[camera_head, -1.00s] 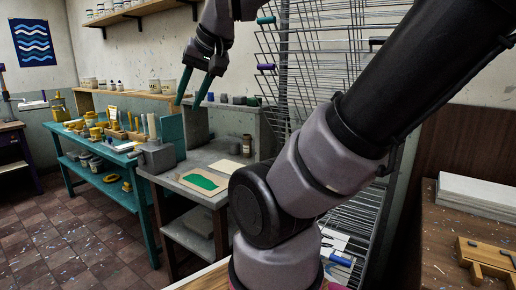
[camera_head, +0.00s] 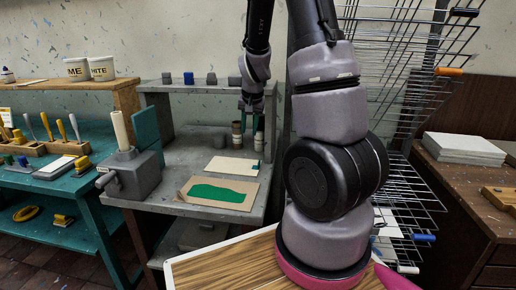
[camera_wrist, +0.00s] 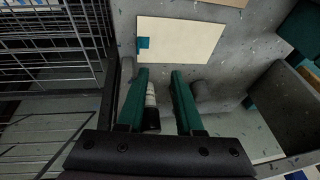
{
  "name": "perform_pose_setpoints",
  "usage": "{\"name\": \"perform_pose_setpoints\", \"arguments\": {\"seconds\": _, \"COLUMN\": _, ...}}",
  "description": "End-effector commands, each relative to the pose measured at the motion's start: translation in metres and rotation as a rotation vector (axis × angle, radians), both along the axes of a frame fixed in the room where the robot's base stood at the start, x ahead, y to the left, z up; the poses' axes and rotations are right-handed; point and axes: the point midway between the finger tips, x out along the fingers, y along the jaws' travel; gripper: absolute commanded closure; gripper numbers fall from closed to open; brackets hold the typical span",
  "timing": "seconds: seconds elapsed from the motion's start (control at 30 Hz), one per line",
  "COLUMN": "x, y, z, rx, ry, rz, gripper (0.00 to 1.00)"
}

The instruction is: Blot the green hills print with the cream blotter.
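The green hills print (camera_head: 218,193) lies flat near the front of the grey bench, a tan sheet with a green hill shape. The cream blotter (camera_head: 233,167) lies flat just behind it, with a small green tab at its right end. In the wrist view the blotter (camera_wrist: 190,38) is beyond my fingertips, its tab (camera_wrist: 143,43) at its left end near one finger. A corner of the print shows at the top edge there. My gripper (camera_wrist: 157,74) is open, its two green fingers apart with no sheet between them. In the head view it hangs over the back of the bench.
Small jars (camera_head: 237,132) stand at the back of the bench, and one shows between my fingers in the wrist view. A grey block with a roller (camera_head: 130,172) stands at the bench's left. A wire rack (camera_head: 410,90) rises at right.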

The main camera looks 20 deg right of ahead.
Motion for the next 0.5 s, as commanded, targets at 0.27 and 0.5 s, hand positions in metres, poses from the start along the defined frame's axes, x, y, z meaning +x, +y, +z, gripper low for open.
{"name": "perform_pose_setpoints", "arguments": {"seconds": 0.27, "x": 0.015, "y": -0.036, "z": -0.083, "rx": -0.124, "ry": 0.065, "rz": -0.036, "gripper": 0.65}}
{"name": "perform_pose_setpoints", "arguments": {"seconds": 0.5, "x": 0.019, "y": -0.044, "z": -0.102, "rx": -0.145, "ry": 0.07, "rz": -0.039, "gripper": 0.65}}
